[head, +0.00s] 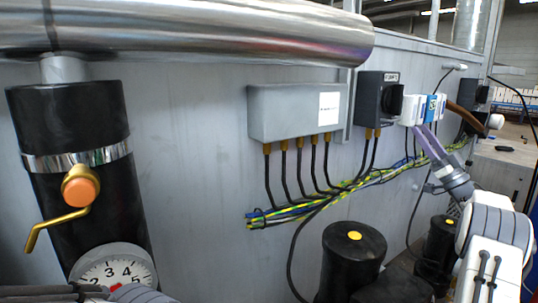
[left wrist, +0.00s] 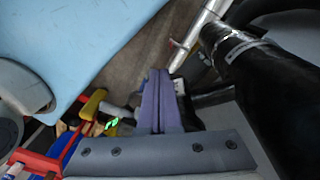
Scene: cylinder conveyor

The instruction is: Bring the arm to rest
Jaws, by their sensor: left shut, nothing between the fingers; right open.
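My right gripper (head: 421,130) reaches up from the lower right in the head view. It is open, with its purple fingers in front of the wall, close to small white and blue switch boxes (head: 429,108); I cannot tell whether they touch. My left gripper shows in the left wrist view (left wrist: 158,75), its two purple fingers pressed together with nothing between them. Its fingertips are over a cluttered area beside a black cylinder (left wrist: 245,65). In the head view, only a grey arm part at the bottom left edge shows, and the left fingers are hidden.
A metal pipe (head: 190,30) crosses the top. A black cylinder with a valve (head: 75,150) and dial (head: 113,270) stands at left. A grey junction box (head: 283,112) with cables (head: 300,210) hangs on the wall. Black cylinders (head: 350,262) stand below. A light blue surface (left wrist: 75,45) fills the left wrist view's upper left.

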